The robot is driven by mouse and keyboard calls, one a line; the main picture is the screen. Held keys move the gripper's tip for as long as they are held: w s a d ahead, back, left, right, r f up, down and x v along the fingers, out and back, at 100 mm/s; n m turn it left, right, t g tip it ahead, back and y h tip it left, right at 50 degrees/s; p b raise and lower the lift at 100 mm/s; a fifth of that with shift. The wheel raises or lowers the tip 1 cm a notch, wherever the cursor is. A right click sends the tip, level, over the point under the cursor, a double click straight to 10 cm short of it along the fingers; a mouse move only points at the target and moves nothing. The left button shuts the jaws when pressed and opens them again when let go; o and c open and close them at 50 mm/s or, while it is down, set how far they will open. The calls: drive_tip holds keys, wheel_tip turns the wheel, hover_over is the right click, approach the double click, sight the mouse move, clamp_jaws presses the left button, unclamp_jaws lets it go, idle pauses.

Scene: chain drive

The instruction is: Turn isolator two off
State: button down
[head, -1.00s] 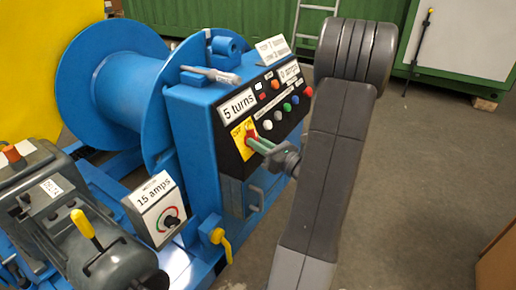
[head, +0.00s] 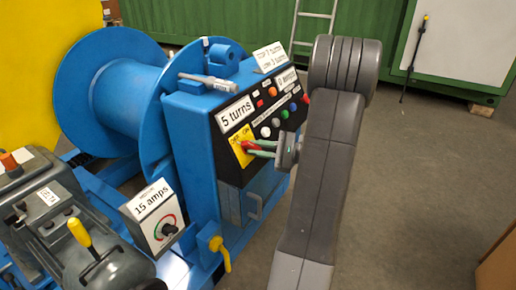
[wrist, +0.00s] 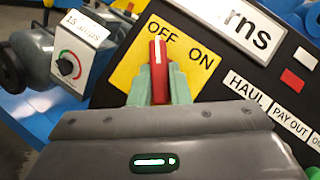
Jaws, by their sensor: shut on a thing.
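The isolator is a red rotary handle (wrist: 159,72) on a yellow plate (wrist: 190,72) marked OFF and ON, at the lower left of the black control panel. In the wrist view the handle points up, with its tip at the OFF lettering. My gripper (wrist: 159,88) is shut on the handle, its two green fingers on either side of it. In the head view, my gripper (head: 262,148) reaches the yellow plate (head: 241,145) from the right. The handle's base is hidden behind the fingers. No label reading "two" is legible here.
A "5 turns" display (head: 236,113) sits just above the plate, and several coloured buttons (head: 275,121) lie to the right. A "15 amps" dial box (head: 152,215) and a yellow lever (head: 220,250) stand lower left. Open floor (head: 425,180) lies to the right.

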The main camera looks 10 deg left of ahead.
drive_tip(key=shift+n+g, duration=0.4)
drive_tip(key=shift+n, duration=0.6)
drive_tip(key=c, duration=1.4)
unclamp_jaws()
drive_tip(key=shift+o, duration=0.2)
drive_tip(key=w+d+p, duration=0.1)
drive_tip(key=d+p, duration=0.2)
drive_tip(key=d, duration=1)
drive_tip(key=shift+d, duration=0.4)
drive_tip(key=shift+w, duration=0.1)
